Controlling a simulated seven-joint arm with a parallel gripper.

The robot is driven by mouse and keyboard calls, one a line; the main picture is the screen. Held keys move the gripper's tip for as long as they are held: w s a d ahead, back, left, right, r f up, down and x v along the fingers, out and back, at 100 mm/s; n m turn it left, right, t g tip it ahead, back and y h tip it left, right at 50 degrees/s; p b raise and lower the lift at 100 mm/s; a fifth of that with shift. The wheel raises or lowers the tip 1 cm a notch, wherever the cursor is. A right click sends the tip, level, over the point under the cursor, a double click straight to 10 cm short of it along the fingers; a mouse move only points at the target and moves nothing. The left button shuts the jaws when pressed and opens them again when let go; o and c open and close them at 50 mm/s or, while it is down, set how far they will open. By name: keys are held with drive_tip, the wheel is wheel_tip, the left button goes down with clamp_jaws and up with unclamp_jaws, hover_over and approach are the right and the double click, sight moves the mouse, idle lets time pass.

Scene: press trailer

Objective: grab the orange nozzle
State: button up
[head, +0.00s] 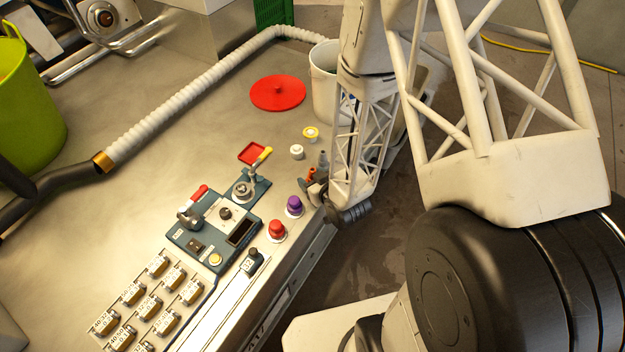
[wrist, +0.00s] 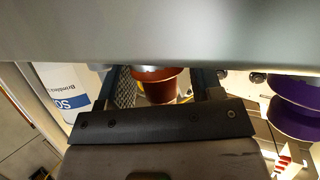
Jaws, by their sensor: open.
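The orange nozzle (head: 311,174) stands near the right edge of the metal worktop in the head view, partly hidden by my gripper. In the wrist view the orange nozzle (wrist: 156,84) shows between my two fingers, its upper part cut off by the grey body across the top. My gripper (head: 316,187) is at the worktop edge, right beside the nozzle. In the wrist view my gripper (wrist: 165,92) is open, with one finger on each side of the nozzle and a gap on the right. Whether a finger touches it on the left I cannot tell.
A purple knob (head: 294,204) and a red knob (head: 277,229) stand close by, below left. A grey nozzle-like piece (head: 323,159), a white cap (head: 297,152) and a yellow-topped piece (head: 311,133) are just beyond. A white bucket (head: 325,85) stands farther back. A lever panel (head: 215,225) lies left.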

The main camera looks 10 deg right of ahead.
idle(0.6)
drive_tip(key=c, duration=0.7)
